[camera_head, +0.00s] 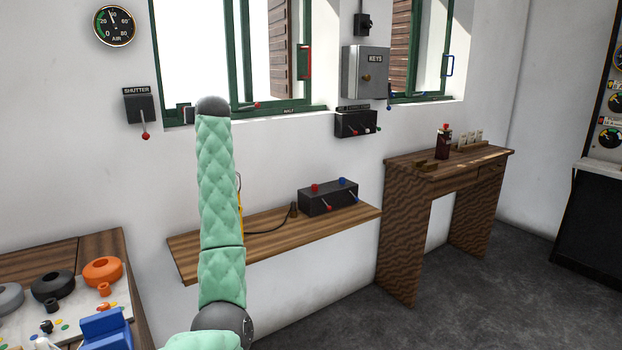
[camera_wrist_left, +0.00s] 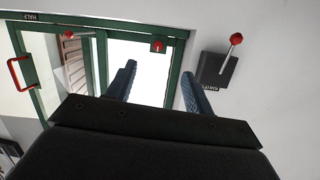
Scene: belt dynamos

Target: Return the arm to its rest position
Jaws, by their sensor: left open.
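My padded mint-green arm (camera_head: 219,190) rises from the bottom of the head view to a dark grey rounded joint in front of the left window's lower corner. Its gripper is hidden or out of sight there. In the left wrist view my left gripper (camera_wrist_left: 158,68) shows two dark blue fingers spread apart, with nothing between them. Beyond them are the green window frame and bright glass. The shutter switch (camera_wrist_left: 215,71), with its red-knobbed lever, appears to the right of the fingers, apart from them. My right gripper is in neither view.
The shutter switch (camera_head: 139,106) hangs left of the window. A wooden shelf (camera_head: 190,262) with a black lever box (camera_head: 328,198) lies behind my arm. A wooden desk (camera_head: 398,165) stands right; a bench (camera_head: 100,243) with orange and dark round parts is lower left. Open floor (camera_head: 480,285) lies lower right.

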